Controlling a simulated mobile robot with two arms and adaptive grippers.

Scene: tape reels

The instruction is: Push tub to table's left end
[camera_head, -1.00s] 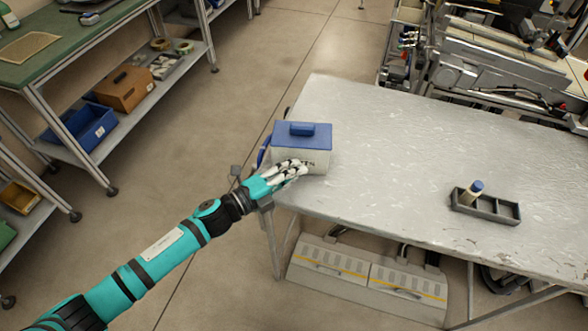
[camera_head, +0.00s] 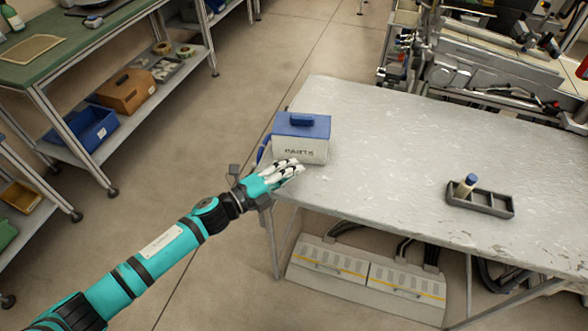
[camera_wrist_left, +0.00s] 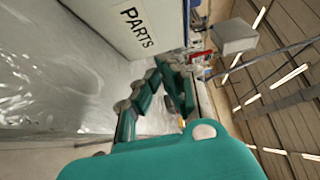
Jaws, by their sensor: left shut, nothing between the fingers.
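The tub (camera_head: 301,148) is a pale box marked PARTS with a blue lid and a blue handle on top. It stands upright at the left end of the grey table (camera_head: 385,150) in the head view. My left gripper (camera_head: 298,168) is shut and empty, just in front of the tub's near face and low by the table's front left corner. I cannot tell whether it touches the tub. In the left wrist view the tub (camera_wrist_left: 118,28) shows at the top, with the gripper fingers (camera_wrist_left: 150,95) below it. My right gripper is not in view.
A dark divided tray (camera_head: 481,203) with a blue-capped bottle (camera_head: 467,186) stands at the table's right. The middle of the table is clear. A green-topped bench (camera_head: 60,55) with bins stands at the left, across open floor. Machinery (camera_head: 500,65) stands behind the table.

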